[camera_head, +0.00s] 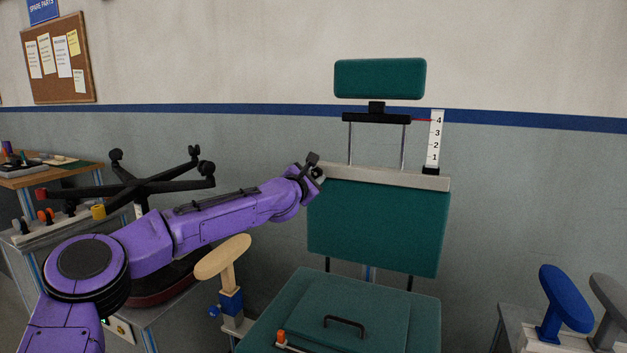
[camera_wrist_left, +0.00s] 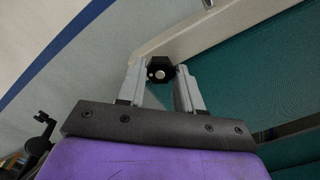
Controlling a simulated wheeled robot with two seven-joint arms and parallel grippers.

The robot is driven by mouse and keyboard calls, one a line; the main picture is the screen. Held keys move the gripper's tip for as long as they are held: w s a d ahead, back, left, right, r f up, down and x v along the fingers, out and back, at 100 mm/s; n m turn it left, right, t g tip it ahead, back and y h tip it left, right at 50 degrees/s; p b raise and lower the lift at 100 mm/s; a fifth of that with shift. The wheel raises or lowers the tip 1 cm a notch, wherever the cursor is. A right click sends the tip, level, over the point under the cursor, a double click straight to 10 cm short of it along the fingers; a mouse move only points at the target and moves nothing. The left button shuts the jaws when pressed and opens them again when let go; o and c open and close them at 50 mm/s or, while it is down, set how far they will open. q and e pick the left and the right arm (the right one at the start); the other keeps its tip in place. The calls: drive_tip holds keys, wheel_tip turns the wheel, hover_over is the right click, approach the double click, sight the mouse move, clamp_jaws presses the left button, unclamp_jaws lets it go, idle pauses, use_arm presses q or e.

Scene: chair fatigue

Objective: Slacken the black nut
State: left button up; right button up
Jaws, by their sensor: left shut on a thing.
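The black nut (camera_wrist_left: 158,70), six-sided with a light round stud end at its centre, sits by the cream crossbar (camera_wrist_left: 165,30) of the chair in the left wrist view. My left gripper (camera_wrist_left: 160,78) has one grey finger on each side of it and is shut on it. In the head view my left gripper (camera_head: 317,173) is at the left end of the crossbar (camera_head: 390,178), above the green backrest (camera_head: 378,225); the nut is hidden there. The green headrest (camera_head: 380,79) stands on two posts above the crossbar. My right gripper is not in view.
A white scale (camera_head: 435,140) marked 1 to 4 stands at the crossbar's right, with a red pointer at 4. A tan armrest (camera_head: 223,257) and black chair base (camera_head: 140,187) are at left. Blue (camera_head: 565,297) and grey (camera_head: 608,302) armrests stand at right.

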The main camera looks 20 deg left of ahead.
use_arm(q)
drive_tip(key=shift+f, duration=0.15)
idle(0.4)
drive_tip(key=o, duration=1)
drive_tip(key=shift+o, duration=0.2)
drive_tip(key=s+b, duration=0.2)
drive_tip(key=s, duration=0.8)
drive_tip(key=shift+s+d, duration=0.2)
drive_tip(key=shift+s, duration=0.1)
